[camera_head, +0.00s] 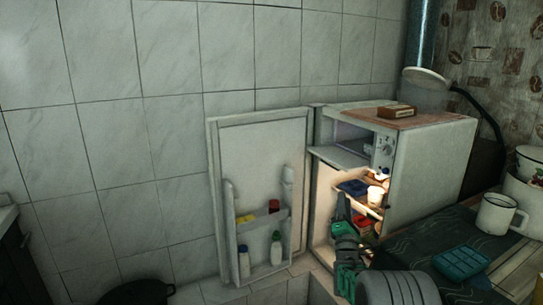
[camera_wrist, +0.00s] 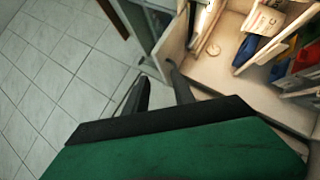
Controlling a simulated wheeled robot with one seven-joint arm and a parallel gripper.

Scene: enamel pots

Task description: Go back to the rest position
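My gripper (camera_head: 343,204) is in front of the open fridge (camera_head: 432,172), near the lower part of its lit opening in the head view. In the wrist view its two dark fingers (camera_wrist: 158,74) stand apart with nothing between them. The fridge door (camera_head: 262,165) is swung wide open to the left, with bottles on its shelf. In the wrist view the fridge interior (camera_wrist: 228,60) shows at the upper right, beyond the fingers. The arm hides part of the fridge's lower opening.
A counter (camera_head: 420,243) at the right holds a white mug (camera_head: 497,214) and a teal tray (camera_head: 461,262). A small box (camera_head: 396,111) lies on top of the fridge. A dark round pot (camera_head: 138,292) is low at the left. Tiled floor (camera_wrist: 55,75) is clear in the wrist view.

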